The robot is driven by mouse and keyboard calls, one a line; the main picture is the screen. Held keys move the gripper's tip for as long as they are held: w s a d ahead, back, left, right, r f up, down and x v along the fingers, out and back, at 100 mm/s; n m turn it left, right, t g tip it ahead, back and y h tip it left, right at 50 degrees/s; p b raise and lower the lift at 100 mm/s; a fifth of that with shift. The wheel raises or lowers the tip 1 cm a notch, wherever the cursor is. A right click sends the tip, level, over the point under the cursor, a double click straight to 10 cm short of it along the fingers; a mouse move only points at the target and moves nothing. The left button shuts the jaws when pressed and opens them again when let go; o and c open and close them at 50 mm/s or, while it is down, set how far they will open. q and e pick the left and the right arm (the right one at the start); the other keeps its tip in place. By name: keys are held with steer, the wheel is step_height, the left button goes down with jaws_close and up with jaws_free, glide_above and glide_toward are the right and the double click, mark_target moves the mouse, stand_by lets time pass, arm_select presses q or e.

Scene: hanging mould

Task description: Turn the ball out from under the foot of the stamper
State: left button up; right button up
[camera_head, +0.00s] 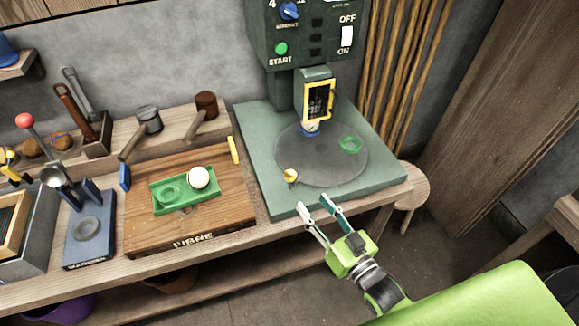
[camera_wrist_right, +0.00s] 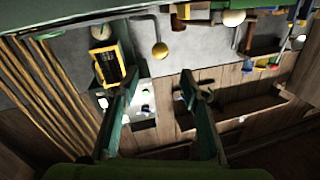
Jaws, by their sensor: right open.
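The stamper (camera_head: 290,45) is a dark green machine with a green base plate. A grey round turntable (camera_head: 322,168) lies on this base, with a gold knob (camera_head: 290,176) at its near left edge and a green ring (camera_head: 350,144) on its right side. A yellow-framed part (camera_head: 318,100) hangs over the turntable's back. Just below it shows a small blue and pale thing (camera_head: 310,129); I cannot tell whether this is the ball or the foot. My right gripper (camera_head: 313,206) is open and empty at the base's front edge, nearer than the knob.
A wooden board (camera_head: 225,208) left of the stamper bears a green tray (camera_head: 172,206) with a white ball (camera_head: 199,177). A blue block (camera_head: 88,232) stands further left. Wooden poles lean behind the stamper. A stool (camera_head: 412,185) stands at right. Open floor lies in front.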

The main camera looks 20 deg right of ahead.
mark_target(294, 179)
steer(key=p+x, duration=0.1)
steer(key=x, duration=1.2)
steer(key=shift+f, duration=0.1)
arm_select(q)
steer(key=shift+w+r, duration=0.15)
steer(key=shift+r, duration=0.5)
arm_select(e)
steer(key=shift+s, duration=0.1)
jaws_close()
